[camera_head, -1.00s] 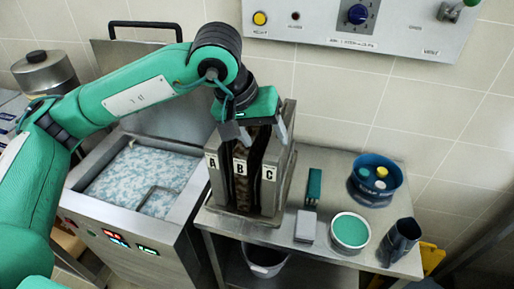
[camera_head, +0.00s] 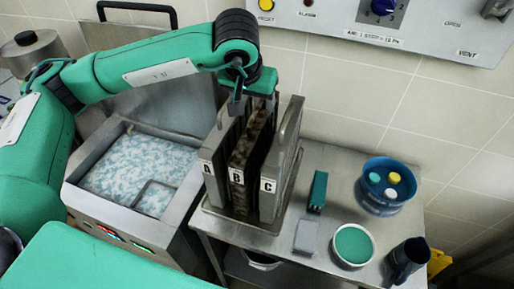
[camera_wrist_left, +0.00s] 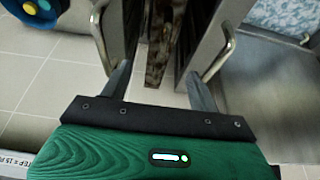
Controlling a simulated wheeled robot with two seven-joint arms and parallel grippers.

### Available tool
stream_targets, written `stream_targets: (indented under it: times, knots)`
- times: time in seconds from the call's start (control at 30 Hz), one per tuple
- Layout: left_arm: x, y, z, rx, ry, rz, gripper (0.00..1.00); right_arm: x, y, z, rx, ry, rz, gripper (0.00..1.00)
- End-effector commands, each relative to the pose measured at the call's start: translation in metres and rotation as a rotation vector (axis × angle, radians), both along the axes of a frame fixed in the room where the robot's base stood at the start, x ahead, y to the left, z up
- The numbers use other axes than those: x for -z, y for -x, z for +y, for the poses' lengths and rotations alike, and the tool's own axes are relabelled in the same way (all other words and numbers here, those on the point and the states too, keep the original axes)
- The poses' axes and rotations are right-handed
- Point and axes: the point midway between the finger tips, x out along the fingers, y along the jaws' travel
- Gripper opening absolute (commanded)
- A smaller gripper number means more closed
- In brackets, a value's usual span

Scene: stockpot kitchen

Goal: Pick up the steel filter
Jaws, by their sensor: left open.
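A steel rack (camera_head: 279,219) on the steel table holds upright panels with tags A, B and C at the front. The panel at A (camera_head: 217,150) and the panel at C (camera_head: 282,165) are bare grey steel; C has a bar handle. The panel at B (camera_head: 247,160) is brown and stained. I cannot tell which panel is the steel filter. My left gripper (camera_head: 254,106) is over the rack's back part. In the left wrist view its open fingers (camera_wrist_left: 157,78) point toward the brown panel (camera_wrist_left: 161,38), with a bar handle near each fingertip. No panel is gripped. My right gripper is out of view.
A vat (camera_head: 133,176) of blue-white liquid is left of the rack. Right of the rack stand a green block (camera_head: 318,191), a grey block (camera_head: 306,236), a green-filled bowl (camera_head: 353,244), a blue tub (camera_head: 383,190) and a dark jug (camera_head: 406,259). A control panel (camera_head: 410,25) is above.

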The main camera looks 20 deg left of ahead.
Motion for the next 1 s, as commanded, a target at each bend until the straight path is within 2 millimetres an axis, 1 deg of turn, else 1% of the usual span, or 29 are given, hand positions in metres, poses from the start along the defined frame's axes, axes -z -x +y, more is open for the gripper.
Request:
stream_targets:
  times: [0.03, 0.13, 0.27, 0.33, 0.43, 0.53, 0.6, 0.7, 0.93, 0.97, 1.0]
  knots:
    - [0.005, -0.003, 0.0, -0.001, 0.0, 0.004, 0.62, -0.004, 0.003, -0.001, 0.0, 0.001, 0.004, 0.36]
    - [0.014, -0.006, 0.0, 0.0, 0.001, 0.002, 0.62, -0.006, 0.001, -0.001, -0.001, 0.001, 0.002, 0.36]
    - [0.02, -0.009, 0.0, 0.0, 0.0, 0.0, 0.62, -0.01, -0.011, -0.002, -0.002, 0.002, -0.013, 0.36]
    - [0.024, -0.011, -0.001, 0.001, -0.001, 0.004, 0.62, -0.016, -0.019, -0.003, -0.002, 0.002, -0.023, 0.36]
    - [0.034, -0.016, 0.0, 0.0, 0.0, 0.005, 0.62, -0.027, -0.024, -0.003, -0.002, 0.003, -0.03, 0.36]
    - [0.045, -0.02, -0.001, 0.001, -0.001, 0.004, 0.62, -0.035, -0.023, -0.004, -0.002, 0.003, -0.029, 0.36]
    - [0.055, -0.024, -0.001, -0.001, 0.0, 0.004, 0.62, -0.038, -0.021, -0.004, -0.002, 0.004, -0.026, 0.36]
    - [0.063, -0.027, -0.001, 0.0, 0.001, 0.002, 0.62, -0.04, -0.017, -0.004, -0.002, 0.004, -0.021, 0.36]
    - [0.066, -0.028, -0.001, 0.0, 0.001, 0.0, 0.62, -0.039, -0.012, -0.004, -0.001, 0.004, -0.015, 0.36]
    - [0.066, -0.028, -0.001, 0.0, 0.001, 0.0, 0.6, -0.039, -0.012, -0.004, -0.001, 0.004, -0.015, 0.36]
    - [0.066, -0.028, -0.001, 0.0, 0.001, 0.0, 0.52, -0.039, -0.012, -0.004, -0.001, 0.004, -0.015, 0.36]
